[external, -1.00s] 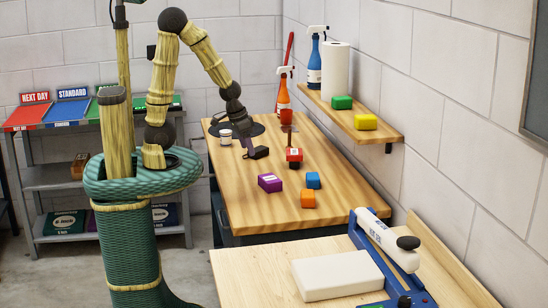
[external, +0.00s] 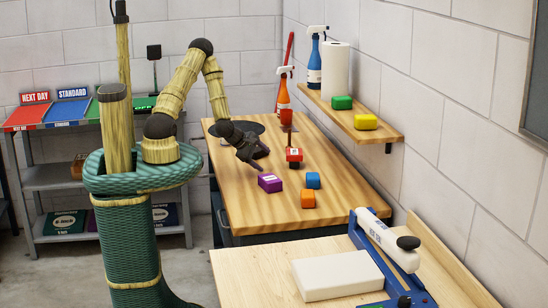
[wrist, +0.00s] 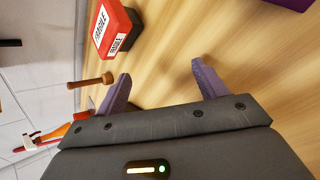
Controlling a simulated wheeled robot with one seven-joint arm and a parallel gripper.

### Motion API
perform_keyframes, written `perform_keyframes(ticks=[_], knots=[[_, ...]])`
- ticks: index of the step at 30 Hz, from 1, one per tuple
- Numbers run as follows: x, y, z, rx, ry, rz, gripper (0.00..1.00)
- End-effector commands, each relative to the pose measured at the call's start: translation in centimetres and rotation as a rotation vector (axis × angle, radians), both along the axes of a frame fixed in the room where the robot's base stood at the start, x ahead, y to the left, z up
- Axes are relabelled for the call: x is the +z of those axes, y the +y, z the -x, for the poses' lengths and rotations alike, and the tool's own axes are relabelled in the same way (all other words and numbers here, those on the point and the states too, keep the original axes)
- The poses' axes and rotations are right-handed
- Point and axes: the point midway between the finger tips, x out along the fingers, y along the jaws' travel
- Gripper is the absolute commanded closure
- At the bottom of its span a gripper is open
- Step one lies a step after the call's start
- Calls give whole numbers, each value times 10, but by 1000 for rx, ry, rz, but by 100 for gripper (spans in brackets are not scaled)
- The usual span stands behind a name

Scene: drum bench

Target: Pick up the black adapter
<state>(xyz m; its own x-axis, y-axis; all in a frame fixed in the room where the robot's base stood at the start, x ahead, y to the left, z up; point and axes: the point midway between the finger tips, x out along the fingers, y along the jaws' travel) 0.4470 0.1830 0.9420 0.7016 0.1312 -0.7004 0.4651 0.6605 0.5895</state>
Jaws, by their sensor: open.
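I cannot pick out a black adapter with certainty. A small red block (external: 294,154) with a white label sits on the wooden bench, with a dark part at its underside. In the wrist view the red block (wrist: 117,30) is at the top left, beyond my left fingertip. My gripper (external: 258,167) is low over the bench, left of the red block and close to the purple block (external: 270,182). In the wrist view my gripper (wrist: 160,72) has its fingers wide apart, with only bare wood between them.
Blue (external: 313,180) and orange (external: 308,199) blocks stand on the wooden bench (external: 255,215). A black disc (external: 251,127) lies at its far end, partly behind my arm. An orange spray bottle (external: 283,96) stands at the back. A wall shelf (external: 385,132) overhangs the right side.

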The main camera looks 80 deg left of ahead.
Motion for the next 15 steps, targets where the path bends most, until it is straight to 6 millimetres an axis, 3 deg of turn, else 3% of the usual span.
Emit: perform_keyframes(ticks=[9,15], knots=[[-5,70,16,587,-315,350,29],[-7,109,32,882,-568,553,29]])
